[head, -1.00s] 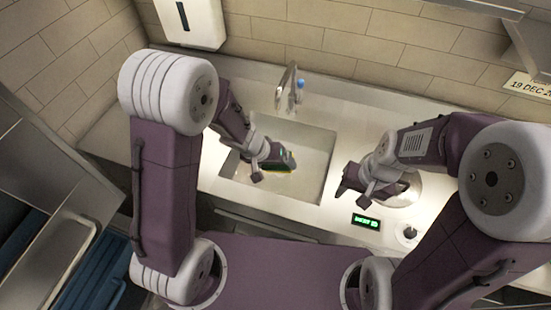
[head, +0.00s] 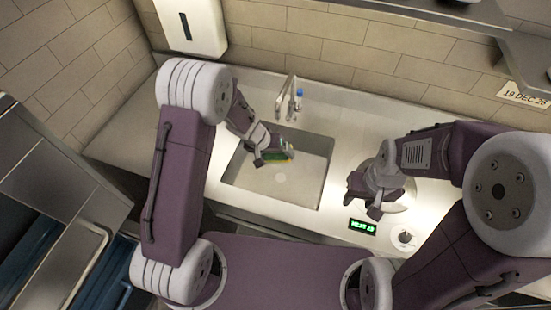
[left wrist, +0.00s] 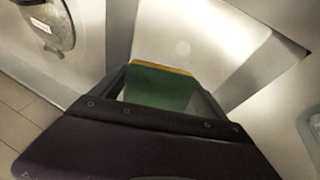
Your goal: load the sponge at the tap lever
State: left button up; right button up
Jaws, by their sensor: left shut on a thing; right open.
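My left gripper (head: 265,158) is shut on the sponge (head: 283,154), which is green with a yellow layer. It holds the sponge over the sink basin (head: 315,165), below and in front of the tap (head: 288,92). In the left wrist view the sponge (left wrist: 160,85) sits between the fingers, its yellow edge away from the gripper. My right gripper (head: 366,198) is open and empty above the counter right of the basin, partly hiding a round light-coloured thing (head: 398,205).
A small display with green digits (head: 362,226) and a small round white item (head: 404,238) are at the counter's front right. A white dispenser (head: 190,27) hangs on the tiled wall. The counter left of the basin is clear.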

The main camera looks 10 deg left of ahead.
pick_arm(q)
jog(key=w, duration=0.1)
jog(key=w+p, duration=0.1)
jog(key=w, duration=0.1)
jog(key=shift+w+a+f, duration=0.1)
jog(key=shift+a+f, duration=0.1)
jog(key=w+p, duration=0.2)
jog(key=p, duration=0.1)
jog(key=w+f+p, duration=0.1)
jog(key=p, duration=0.3)
jog(key=shift+w+a, duration=0.2)
jog(key=shift+w, duration=0.2)
jog(key=s+b, duration=0.2)
jog(key=shift+s+d+f+b, duration=0.15)
jog(key=shift+s+f+b, duration=0.1)
jog(key=shift+b, duration=0.15)
jog(key=s+b, duration=0.4)
jog(key=shift+d, duration=0.25)
jog(key=shift+s+r+b, duration=0.15)
jog(key=shift+s+b, duration=0.25)
jog(key=shift+s, duration=0.25)
jog(key=shift+s+r, duration=0.15)
